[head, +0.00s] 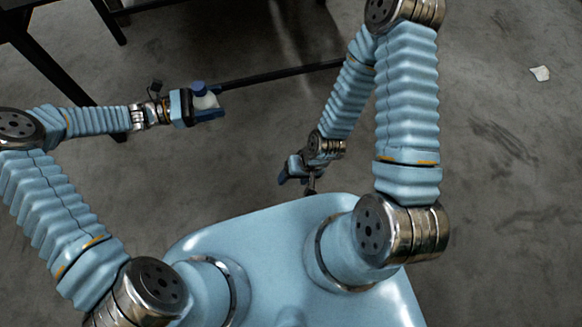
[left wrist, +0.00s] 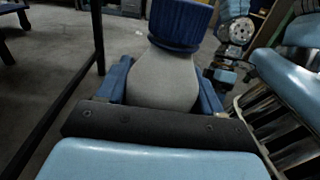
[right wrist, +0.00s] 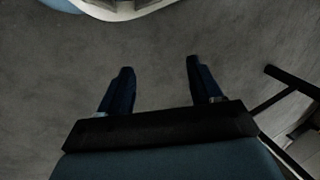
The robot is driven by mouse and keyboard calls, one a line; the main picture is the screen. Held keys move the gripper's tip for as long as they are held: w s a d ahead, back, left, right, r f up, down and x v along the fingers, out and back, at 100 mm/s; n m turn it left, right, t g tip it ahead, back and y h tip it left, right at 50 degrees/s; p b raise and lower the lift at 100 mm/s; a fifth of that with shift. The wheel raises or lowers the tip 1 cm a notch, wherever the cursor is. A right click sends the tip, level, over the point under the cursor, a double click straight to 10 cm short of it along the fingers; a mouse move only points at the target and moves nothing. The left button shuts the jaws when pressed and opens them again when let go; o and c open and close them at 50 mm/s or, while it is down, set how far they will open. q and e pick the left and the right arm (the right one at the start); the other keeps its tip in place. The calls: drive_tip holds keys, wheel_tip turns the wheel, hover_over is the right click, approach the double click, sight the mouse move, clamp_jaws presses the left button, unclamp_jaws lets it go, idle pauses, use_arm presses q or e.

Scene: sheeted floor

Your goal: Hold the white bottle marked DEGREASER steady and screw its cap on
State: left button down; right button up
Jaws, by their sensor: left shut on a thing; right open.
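The white bottle (head: 207,102) is held in my left gripper (head: 212,108), out over the floor at the upper left of the head view. In the left wrist view the bottle (left wrist: 163,82) sits between the two blue fingers, which are shut on it. A ribbed blue cap (left wrist: 181,20) sits on top of its neck, and it also shows in the head view (head: 198,88). I cannot tell how tightly it is seated. No marking is readable. My right gripper (right wrist: 158,68) is open and empty, apart from the bottle, near my base in the head view (head: 296,175).
A dark table frame (head: 50,65) stands at the upper left, and a dark bar (head: 280,73) runs behind the bottle. A pale scrap (head: 540,73) lies on the grey floor at the right. The space between my two grippers looks clear.

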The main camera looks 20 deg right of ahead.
use_arm(q)
drive_tip(key=s+a+r+n+t+y, duration=0.1)
drive_tip(key=a+n+t, duration=0.3)
drive_tip(key=a+t, duration=0.2)
drive_tip(key=s+a+r+n+t+y, duration=0.1)
drive_tip(key=a+n+t, duration=0.3)
drive_tip(key=a, duration=0.5)
drive_tip(key=shift+a+t+y, duration=0.4)
drive_tip(key=shift+t+y, duration=0.3)
drive_tip(key=shift+t, duration=0.2)
